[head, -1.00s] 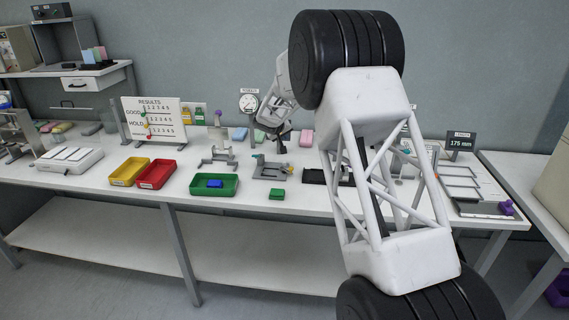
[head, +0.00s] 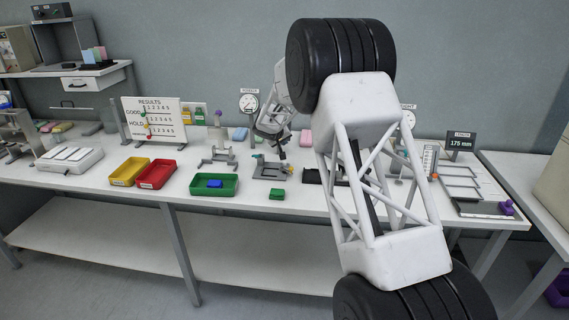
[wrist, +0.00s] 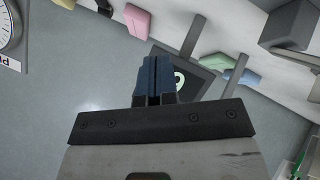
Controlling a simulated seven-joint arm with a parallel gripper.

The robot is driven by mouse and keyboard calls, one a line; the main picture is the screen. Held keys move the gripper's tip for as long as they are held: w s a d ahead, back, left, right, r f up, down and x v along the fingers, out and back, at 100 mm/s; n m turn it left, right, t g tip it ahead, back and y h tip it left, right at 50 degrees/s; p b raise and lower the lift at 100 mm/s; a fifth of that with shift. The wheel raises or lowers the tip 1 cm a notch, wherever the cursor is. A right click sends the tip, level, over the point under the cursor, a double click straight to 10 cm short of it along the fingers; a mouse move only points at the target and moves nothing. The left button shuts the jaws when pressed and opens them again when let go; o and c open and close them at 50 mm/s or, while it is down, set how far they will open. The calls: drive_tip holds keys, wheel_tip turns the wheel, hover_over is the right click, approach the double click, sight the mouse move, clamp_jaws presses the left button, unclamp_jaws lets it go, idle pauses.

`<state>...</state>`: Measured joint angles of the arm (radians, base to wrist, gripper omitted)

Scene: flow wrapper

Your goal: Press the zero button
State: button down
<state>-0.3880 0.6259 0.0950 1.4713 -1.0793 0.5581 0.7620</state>
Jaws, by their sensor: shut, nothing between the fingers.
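My gripper (head: 279,153) is in the head view above the grey fixture (head: 270,170) on the bench, pointing down. In the wrist view its blue fingers (wrist: 152,78) are together with nothing between them. Just past the fingers is a dark panel (wrist: 203,82) with a pale round mark, which may be a zero; the fingers partly cover it. I cannot tell a separate zero button, nor whether the fingertips touch the panel. A display reading 175 mm (head: 460,143) stands at the right of the bench.
A dial gauge (head: 249,103) stands behind my gripper. A green tray (head: 214,192), a red tray (head: 156,185) and a yellow tray (head: 117,183) lie to the left. A green block (head: 277,194) lies at the front. Pink, yellow, green and blue blocks show in the wrist view.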

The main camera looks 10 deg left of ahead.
drive_tip(key=shift+f, duration=3.2)
drive_tip(key=shift+f, duration=0.85)
idle(0.9)
drive_tip(key=shift+r, duration=0.8)
drive_tip(key=shift+r, duration=0.1)
drive_tip(key=shift+r, duration=2.4)
